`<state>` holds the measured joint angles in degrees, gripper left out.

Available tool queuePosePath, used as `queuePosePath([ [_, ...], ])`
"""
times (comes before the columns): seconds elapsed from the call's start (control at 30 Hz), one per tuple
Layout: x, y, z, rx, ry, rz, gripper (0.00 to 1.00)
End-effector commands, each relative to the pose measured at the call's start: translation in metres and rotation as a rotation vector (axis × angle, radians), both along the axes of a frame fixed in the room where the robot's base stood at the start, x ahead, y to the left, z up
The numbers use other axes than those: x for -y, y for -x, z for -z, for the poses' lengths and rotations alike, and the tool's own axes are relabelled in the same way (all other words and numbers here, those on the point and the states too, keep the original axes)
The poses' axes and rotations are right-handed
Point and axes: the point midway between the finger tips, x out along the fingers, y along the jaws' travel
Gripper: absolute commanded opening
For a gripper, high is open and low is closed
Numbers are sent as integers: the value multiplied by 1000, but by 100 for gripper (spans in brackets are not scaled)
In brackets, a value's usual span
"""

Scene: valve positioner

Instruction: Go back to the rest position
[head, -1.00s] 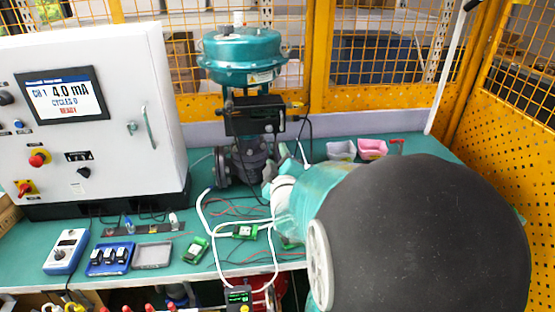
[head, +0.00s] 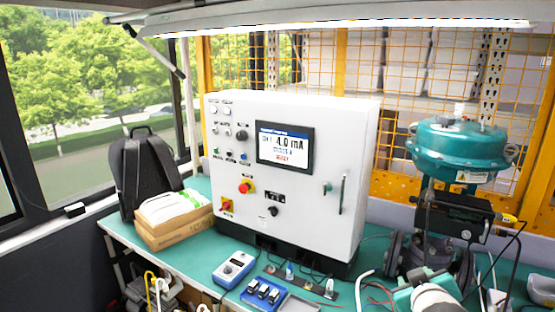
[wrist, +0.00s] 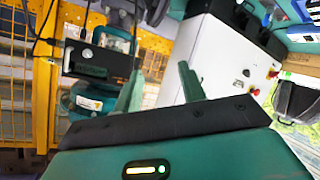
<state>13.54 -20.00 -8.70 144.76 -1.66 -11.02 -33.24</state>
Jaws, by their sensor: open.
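My gripper (wrist: 160,92) shows in the wrist view with its two green fingers apart and nothing between them. The wrist view is tilted, with the white control cabinet (wrist: 215,60) beyond the right finger and the teal valve actuator (wrist: 92,103) beyond the left. In the head view only part of my arm shows at the bottom right, in front of the valve's base; the fingers are not clear there. The cabinet (head: 290,180) stands mid-table, its screen reading 4.0 mA. The valve with its teal actuator (head: 460,150) and black positioner (head: 455,212) stands to its right.
The green bench (head: 180,245) holds a blue calibrator (head: 233,268), a blue tray of small parts (head: 265,293) and a cardboard box (head: 172,228). A black backpack (head: 143,175) stands at the left by the window. Yellow mesh fencing (head: 395,185) closes the back.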

Motion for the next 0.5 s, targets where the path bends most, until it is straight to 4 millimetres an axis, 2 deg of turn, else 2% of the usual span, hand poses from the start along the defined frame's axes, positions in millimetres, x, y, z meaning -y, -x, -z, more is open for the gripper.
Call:
queuePosePath([
  [0.03,-21,5,-4,-30,-61,-19,41],
  [0.17,-70,28,-2,-155,-227,-40,41],
  [0.3,-117,67,-2,-307,-369,-34,41],
  [0.4,-143,99,-2,-414,-442,-11,41],
  [0.5,-159,126,-2,-496,-486,18,41],
])
